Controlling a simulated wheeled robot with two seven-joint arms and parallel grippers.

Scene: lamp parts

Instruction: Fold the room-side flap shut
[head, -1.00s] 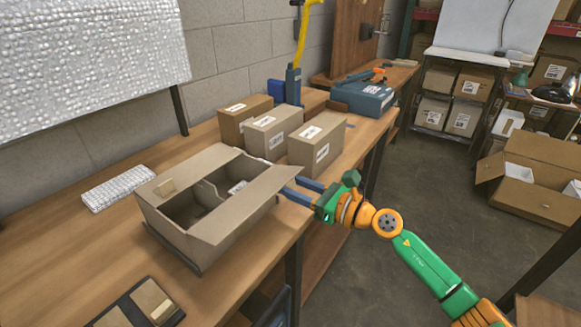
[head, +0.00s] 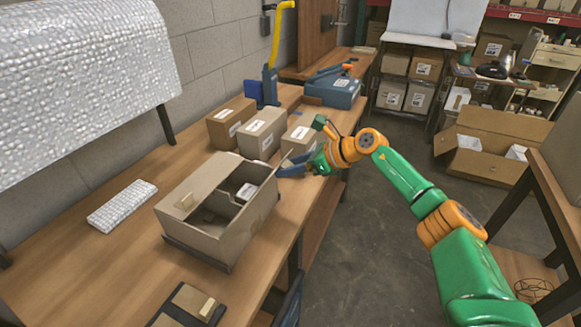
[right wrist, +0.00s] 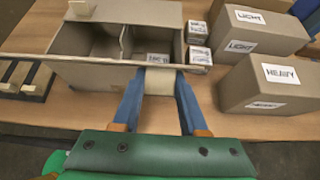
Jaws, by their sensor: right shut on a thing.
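An open cardboard box (head: 192,237) stands on the bench near its room-side edge, with its divided inside showing. Its room-side flap (right wrist: 95,61) shows in the right wrist view as a thin, nearly edge-on strip across the near side of the box. My right gripper (head: 284,168) is at the box's far room-side corner. In the right wrist view its blue fingers (right wrist: 160,85) are on either side of a pale cardboard piece and shut on the flap there. The exact contact is partly hidden. My left gripper is not in view.
Several closed cartons (head: 262,134) stand just behind the box, close to my right gripper. A dark tray (head: 188,306) lies in front. Open floor (head: 365,240) is right of the bench.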

